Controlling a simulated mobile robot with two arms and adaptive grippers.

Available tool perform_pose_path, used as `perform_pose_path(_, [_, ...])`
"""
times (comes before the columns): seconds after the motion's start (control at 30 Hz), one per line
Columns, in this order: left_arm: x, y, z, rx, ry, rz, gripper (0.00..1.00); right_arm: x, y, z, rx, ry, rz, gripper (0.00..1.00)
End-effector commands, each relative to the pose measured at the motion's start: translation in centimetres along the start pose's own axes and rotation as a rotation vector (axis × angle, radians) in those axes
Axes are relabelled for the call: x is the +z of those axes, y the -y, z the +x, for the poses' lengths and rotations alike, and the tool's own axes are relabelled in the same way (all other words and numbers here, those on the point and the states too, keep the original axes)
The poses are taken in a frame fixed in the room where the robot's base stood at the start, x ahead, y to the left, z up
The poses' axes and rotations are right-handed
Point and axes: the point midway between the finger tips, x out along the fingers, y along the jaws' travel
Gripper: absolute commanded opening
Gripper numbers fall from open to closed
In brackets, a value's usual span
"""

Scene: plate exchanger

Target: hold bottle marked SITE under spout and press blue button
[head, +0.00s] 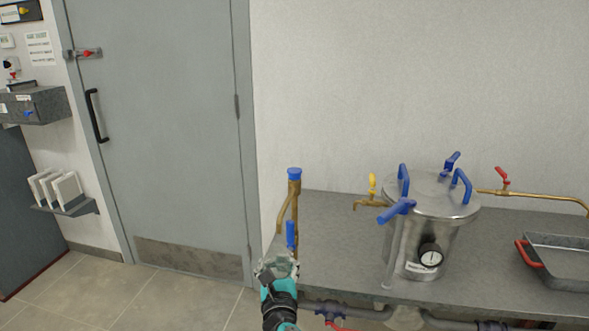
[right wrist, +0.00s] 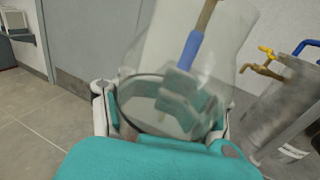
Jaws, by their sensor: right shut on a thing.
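My right gripper (head: 278,268) is shut on a clear bottle (right wrist: 170,75), which stands between its fingers. In the head view it is beside the left end of the steel bench, below a brass standpipe (head: 295,200) with a blue cap and a thin downward spout (head: 281,215). A blue lever (head: 291,234) hangs just above the gripper. In the right wrist view the blue lever (right wrist: 187,52) shows behind or through the clear bottle; I cannot tell whether they touch. No SITE marking is readable. A wall box (head: 44,105) at far left has a small blue part (head: 28,114). My left gripper is out of view.
A steel vessel (head: 432,230) with blue clamps and a yellow-handled tap (head: 372,187) stands on the bench (head: 340,240). A red-handled tray (head: 560,262) is at right. A grey door (head: 165,130) is behind at left. The tiled floor before it is clear.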

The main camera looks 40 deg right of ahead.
Motion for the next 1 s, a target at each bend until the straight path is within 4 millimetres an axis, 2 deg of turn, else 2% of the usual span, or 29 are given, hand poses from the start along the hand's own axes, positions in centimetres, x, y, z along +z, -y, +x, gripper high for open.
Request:
perform_pose_path(0.8, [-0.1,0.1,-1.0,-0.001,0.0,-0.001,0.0,-0.1,-2.0,-6.3,0.0,-0.003,0.0,0.0])
perform_pose_path(1.0, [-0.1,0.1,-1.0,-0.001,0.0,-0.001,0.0,0.0,-2.3,-7.0,-0.001,-0.001,0.001,0.0])
